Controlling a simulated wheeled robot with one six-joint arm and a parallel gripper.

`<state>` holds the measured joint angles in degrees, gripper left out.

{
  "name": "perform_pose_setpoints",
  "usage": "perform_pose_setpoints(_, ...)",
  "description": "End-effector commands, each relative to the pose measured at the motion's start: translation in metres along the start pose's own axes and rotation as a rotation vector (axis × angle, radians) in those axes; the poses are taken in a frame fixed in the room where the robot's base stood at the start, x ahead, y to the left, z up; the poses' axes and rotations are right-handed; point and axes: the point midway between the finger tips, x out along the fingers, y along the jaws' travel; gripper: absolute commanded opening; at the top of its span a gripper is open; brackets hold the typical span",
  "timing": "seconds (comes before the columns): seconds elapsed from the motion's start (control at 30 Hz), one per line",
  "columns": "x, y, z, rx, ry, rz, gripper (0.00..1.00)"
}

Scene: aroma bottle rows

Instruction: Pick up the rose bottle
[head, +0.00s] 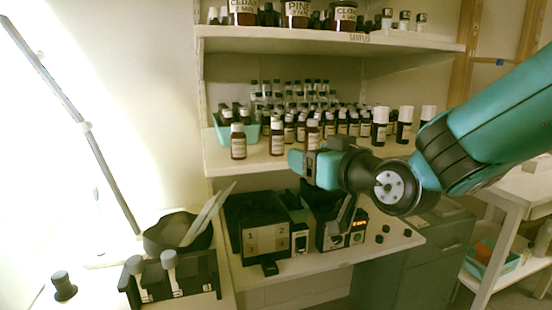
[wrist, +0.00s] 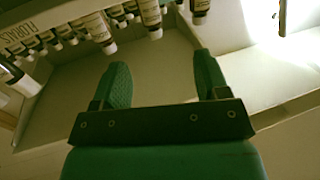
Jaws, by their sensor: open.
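Several dark brown bottles with white caps and pale labels stand on the middle shelf (head: 285,158). Three stand forward of the rows: a left one (head: 238,142), a middle one (head: 277,138) and a right one (head: 312,134). Their labels are too small to read, so I cannot tell which is the rose bottle. My gripper (head: 297,162) is just in front of the shelf edge, below and near the right forward bottle. In the wrist view my gripper (wrist: 160,62) is open, with nothing between its fingers. Bottles (wrist: 150,14) show upside down beyond the fingertips.
A shelf above (head: 330,40) holds large labelled jars. Below are a black numbered box (head: 265,240) and small devices. A rack (head: 172,285) and a dark bowl (head: 180,232) stand lower left. A shelf label reading FLORALS (wrist: 18,40) shows in the wrist view.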

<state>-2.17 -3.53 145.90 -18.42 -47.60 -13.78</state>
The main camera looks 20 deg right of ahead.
Motion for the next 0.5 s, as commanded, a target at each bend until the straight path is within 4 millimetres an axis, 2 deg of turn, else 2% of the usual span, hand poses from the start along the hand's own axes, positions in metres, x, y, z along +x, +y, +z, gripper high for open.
perform_pose_setpoints(0.1,0.003,0.007,-0.004,-0.014,0.048,0.023,0.68)
perform_pose_setpoints(0.5,0.025,0.009,-0.012,-0.009,0.048,0.029,0.68)
